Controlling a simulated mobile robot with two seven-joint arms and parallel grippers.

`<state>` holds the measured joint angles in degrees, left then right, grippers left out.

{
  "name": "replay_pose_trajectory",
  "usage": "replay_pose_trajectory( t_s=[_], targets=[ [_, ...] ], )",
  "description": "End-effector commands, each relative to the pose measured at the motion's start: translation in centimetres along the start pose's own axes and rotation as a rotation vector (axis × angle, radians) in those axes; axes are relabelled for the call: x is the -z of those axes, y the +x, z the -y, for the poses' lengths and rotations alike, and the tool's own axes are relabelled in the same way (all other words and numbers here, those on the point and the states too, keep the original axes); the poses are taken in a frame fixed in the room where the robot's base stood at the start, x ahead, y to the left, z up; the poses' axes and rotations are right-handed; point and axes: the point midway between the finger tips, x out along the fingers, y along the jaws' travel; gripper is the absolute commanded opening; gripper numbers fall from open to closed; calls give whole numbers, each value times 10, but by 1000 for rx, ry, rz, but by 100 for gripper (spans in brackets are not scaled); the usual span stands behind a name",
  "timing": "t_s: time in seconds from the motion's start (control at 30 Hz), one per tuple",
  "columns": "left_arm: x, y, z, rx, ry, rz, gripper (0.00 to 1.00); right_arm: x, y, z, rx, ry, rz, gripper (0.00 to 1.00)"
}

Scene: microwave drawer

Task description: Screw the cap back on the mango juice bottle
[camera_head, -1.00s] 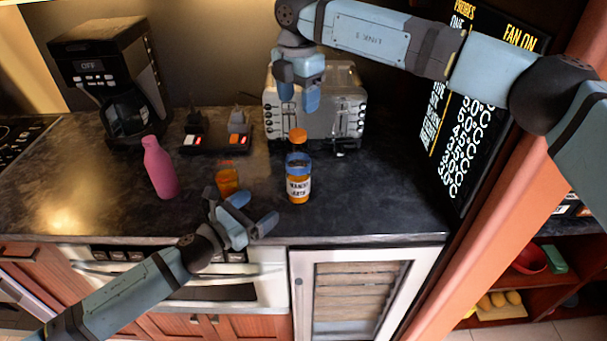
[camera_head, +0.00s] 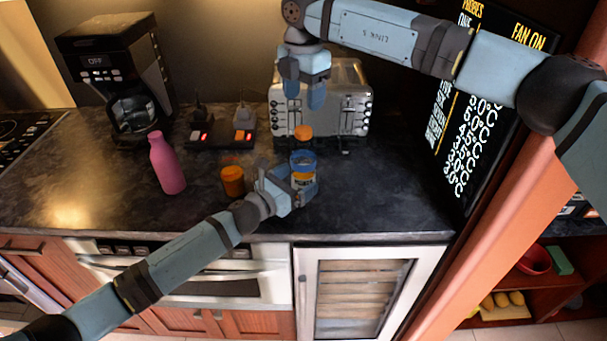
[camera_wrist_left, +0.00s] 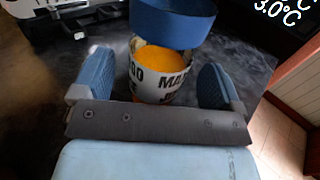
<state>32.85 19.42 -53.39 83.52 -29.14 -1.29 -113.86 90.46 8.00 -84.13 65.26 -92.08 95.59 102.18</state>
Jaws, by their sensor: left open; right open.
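The mango juice bottle (camera_head: 304,178) stands upright on the counter, with a white lettered label, orange contents and a blue band at its top. My left gripper (camera_head: 293,187) is open at the bottle's front left. In the left wrist view, the bottle (camera_wrist_left: 165,88) stands between its spread fingers, with gaps on both sides. My right gripper (camera_head: 304,95) is open and points down above the cap, apart from it.
An orange jar (camera_head: 232,181) stands just left of my left gripper, and a pink bottle (camera_head: 167,165) is farther left. A toaster (camera_head: 350,105) stands behind the juice bottle. A coffee maker (camera_head: 115,75) is at the back left. The counter right of the bottle is clear.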

Motion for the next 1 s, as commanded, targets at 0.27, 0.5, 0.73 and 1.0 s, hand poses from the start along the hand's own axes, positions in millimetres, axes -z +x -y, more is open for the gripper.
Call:
replay_pose_trajectory(
  t_s=[0.27,0.5,0.73,1.0],
  targets=[
    [0,24,-1,-1,0,0,92,0,0,0,0,0,0,60],
    [0,25,0,-1,0,0,92,0,0,0,0,0,0,60],
    [0,25,0,-1,0,0,55,0,0,0,0,0,0,60],
    [0,25,0,-1,0,0,0,0,0,0,0,-13,0,60]
  ],
)
